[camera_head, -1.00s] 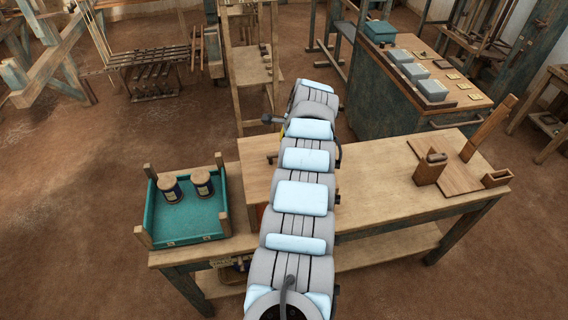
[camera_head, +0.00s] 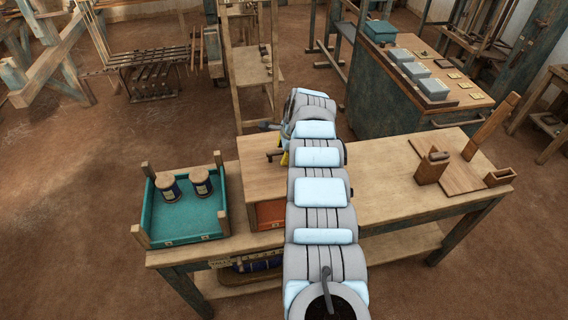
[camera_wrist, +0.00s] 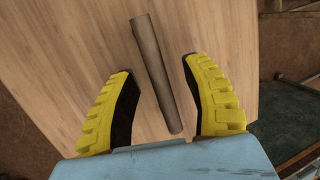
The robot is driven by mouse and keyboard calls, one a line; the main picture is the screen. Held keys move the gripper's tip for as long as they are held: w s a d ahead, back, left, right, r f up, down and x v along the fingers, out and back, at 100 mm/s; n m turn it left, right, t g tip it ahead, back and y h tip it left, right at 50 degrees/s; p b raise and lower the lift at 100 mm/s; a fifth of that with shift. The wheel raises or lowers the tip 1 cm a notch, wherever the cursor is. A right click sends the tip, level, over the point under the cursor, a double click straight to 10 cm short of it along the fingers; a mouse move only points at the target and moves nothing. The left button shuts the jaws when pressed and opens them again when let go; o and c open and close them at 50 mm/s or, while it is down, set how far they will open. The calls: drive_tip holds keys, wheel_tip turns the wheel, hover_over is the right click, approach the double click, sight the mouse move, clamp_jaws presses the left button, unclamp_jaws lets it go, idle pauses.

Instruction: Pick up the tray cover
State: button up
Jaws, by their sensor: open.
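The tray cover looks to be the flat pale wooden board (camera_head: 258,168) left of my arm on the workbench, with an orange front below it. In the wrist view the board (camera_wrist: 70,60) fills much of the picture, and a dark wooden bar handle (camera_wrist: 156,75) stands out on it. My gripper (camera_wrist: 160,69) is open, its two yellow fingers on either side of the handle, with a gap on each side. In the head view my arm hides most of the gripper and the board's right part; a bit of yellow (camera_head: 284,158) shows.
A teal tray (camera_head: 185,222) with two labelled spools (camera_head: 200,182) stands just left of the board. Wooden blocks (camera_head: 432,168) and a slanted board stand at the bench's right end. The bench top (camera_head: 385,180) between is clear. A grey-blue cabinet stands behind.

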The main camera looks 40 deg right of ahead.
clamp_jaws()
idle(0.4)
